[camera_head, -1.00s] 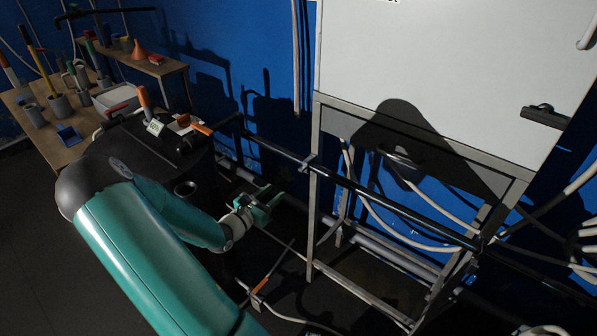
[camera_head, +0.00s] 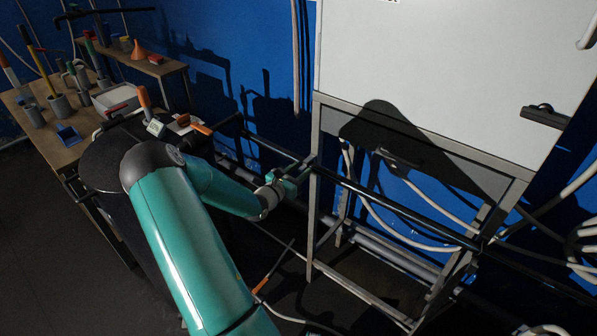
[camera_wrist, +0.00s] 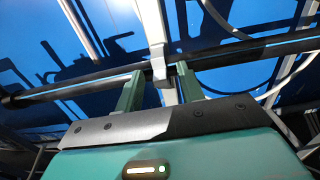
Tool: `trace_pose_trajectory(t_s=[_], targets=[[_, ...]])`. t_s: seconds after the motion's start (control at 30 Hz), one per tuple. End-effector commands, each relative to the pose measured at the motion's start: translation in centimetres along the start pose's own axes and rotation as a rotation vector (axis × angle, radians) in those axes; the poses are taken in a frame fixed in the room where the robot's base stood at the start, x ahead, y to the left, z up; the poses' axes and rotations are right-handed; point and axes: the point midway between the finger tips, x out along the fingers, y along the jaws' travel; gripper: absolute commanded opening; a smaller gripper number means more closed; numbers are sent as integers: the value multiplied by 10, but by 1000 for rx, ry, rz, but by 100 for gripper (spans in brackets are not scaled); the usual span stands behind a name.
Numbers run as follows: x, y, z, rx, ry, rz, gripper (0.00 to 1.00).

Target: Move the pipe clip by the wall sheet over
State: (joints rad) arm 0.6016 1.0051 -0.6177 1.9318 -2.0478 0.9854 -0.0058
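The pipe clip (camera_head: 309,159) is a small grey piece on the black pipe (camera_head: 370,193), beside the left leg of the frame under the large white sheet (camera_head: 455,70). In the head view my gripper (camera_head: 298,173) is at the clip and partly covers it. In the wrist view the pale grey clip (camera_wrist: 158,66) hangs over the pipe between the two green fingertips of my gripper (camera_wrist: 158,80). The fingers are open, one on each side, with a gap visible to the clip. Contact cannot be made out.
The metal frame (camera_head: 316,200) stands just right of my gripper. Pale hoses (camera_head: 400,235) loop behind the pipe. An orange-handled tool (camera_head: 262,284) lies low in front. A dark drum (camera_head: 105,165) and a wooden bench (camera_head: 60,150) with tools are at the left.

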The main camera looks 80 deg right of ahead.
Motion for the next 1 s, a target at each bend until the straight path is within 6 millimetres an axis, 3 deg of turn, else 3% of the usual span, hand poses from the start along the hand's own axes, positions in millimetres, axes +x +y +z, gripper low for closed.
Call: trace_pose_trajectory(t_s=[0.17,0.37,0.7,1.0], targets=[[0,0,0,0,0,0,38],[0,0,0,0,0,0,1],[-2,1,-2,0,-22,1,0],[-6,1,-9,-5,-169,4,0]])
